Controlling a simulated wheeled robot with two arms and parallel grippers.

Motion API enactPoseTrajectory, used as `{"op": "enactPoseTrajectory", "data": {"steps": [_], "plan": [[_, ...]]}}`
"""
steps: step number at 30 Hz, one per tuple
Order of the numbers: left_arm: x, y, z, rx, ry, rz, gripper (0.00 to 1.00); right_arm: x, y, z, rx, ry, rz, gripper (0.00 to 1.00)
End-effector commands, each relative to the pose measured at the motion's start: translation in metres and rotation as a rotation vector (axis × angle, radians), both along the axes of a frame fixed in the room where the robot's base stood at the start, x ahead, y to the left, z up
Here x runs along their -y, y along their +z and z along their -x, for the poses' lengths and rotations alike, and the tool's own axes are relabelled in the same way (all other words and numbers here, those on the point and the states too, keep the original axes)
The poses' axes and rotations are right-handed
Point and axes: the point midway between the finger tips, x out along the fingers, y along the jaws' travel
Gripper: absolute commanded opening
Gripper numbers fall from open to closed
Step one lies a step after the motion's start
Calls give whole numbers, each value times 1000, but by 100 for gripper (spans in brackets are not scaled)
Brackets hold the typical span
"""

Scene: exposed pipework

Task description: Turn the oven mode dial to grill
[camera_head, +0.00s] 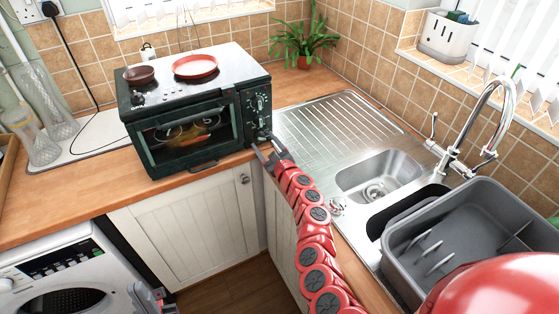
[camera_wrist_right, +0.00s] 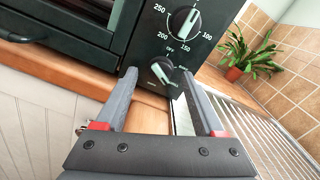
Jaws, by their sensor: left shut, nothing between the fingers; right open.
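The black mini oven (camera_head: 190,110) stands on the wooden counter, with dials stacked on its right-hand panel. In the right wrist view, the upper dial (camera_wrist_right: 184,20) is marked with numbers from 100 to 250. Below it is a lower dial (camera_wrist_right: 163,70) with an "OFF" mark above it; its other markings are too small to read. I cannot tell which dial is the mode dial. My right gripper (camera_wrist_right: 160,75) is open, its fingertips on either side of the lower dial; contact is unclear. It also shows in the head view (camera_head: 266,143). My left gripper (camera_head: 152,298) is shut and empty, low by the washing machine.
A potted plant (camera_head: 305,45) stands behind. The washing machine (camera_head: 70,275) is at lower left.

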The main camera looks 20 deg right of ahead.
Motion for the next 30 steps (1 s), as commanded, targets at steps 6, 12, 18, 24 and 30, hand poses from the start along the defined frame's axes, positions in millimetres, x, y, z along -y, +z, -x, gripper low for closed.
{"op": "enactPoseTrajectory", "data": {"steps": [6, 12, 18, 24, 30], "plan": [[0, 17, 0, 0, 0, 0, 0, 6, 2, 23, -5, -8, -3, 70], [0, 20, 0, 0, 0, 0, 0, 11, 1, 50, -3, -6, -1, 70], [0, 18, 0, 0, 0, 0, 0, 17, -1, 79, -4, -8, -1, 70], [0, 14, 0, 0, 0, 0, 0, 22, -3, 110, -6, -5, -1, 70], [0, 10, 0, 0, 0, 0, 0, 28, -3, 140, -7, -5, -1, 70]]}}
